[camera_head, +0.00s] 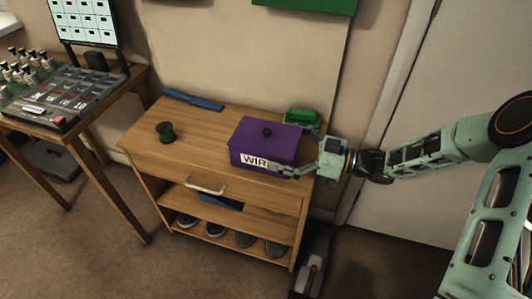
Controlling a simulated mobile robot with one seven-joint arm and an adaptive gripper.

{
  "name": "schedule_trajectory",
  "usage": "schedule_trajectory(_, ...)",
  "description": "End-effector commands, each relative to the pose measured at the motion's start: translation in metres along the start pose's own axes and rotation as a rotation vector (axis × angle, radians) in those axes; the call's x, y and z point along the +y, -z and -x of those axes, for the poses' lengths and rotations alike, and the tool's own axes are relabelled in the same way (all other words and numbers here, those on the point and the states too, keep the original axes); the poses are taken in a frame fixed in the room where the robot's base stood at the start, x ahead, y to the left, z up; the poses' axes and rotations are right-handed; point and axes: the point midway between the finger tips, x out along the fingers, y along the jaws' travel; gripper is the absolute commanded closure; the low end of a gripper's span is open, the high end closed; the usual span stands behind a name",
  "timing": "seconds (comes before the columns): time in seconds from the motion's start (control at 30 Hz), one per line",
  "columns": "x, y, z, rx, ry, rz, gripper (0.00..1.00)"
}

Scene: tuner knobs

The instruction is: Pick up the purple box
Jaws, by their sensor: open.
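The purple box (262,135) stands on the right half of the wooden cabinet top. It has a dark round knob on its lid and a white label on its front reading "WIR"; the rest of the label is hidden by my gripper. My gripper (283,171) is at the front right corner of the box, reaching in from the right.
A dark green spool (166,132) and a blue object (193,100) are on the cabinet top (205,135). A green item (302,117) sits behind the box. A door (420,130) is behind my arm. A table with a control panel (65,98) stands at left.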

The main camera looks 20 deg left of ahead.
Motion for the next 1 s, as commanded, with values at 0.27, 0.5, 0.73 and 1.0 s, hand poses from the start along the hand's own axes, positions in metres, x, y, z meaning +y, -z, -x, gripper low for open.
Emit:
schedule_trajectory(0.27, 0.001, 0.000, -0.019, -0.001, -0.002, 0.002, 0.00)
schedule_trajectory(0.5, 0.001, 0.000, -0.018, -0.001, -0.002, 0.002, 0.11)
schedule_trajectory(0.73, 0.001, 0.000, -0.018, -0.001, -0.002, 0.002, 0.36)
schedule_trajectory(1.0, 0.001, 0.001, -0.018, 0.001, -0.002, 0.002, 0.42)
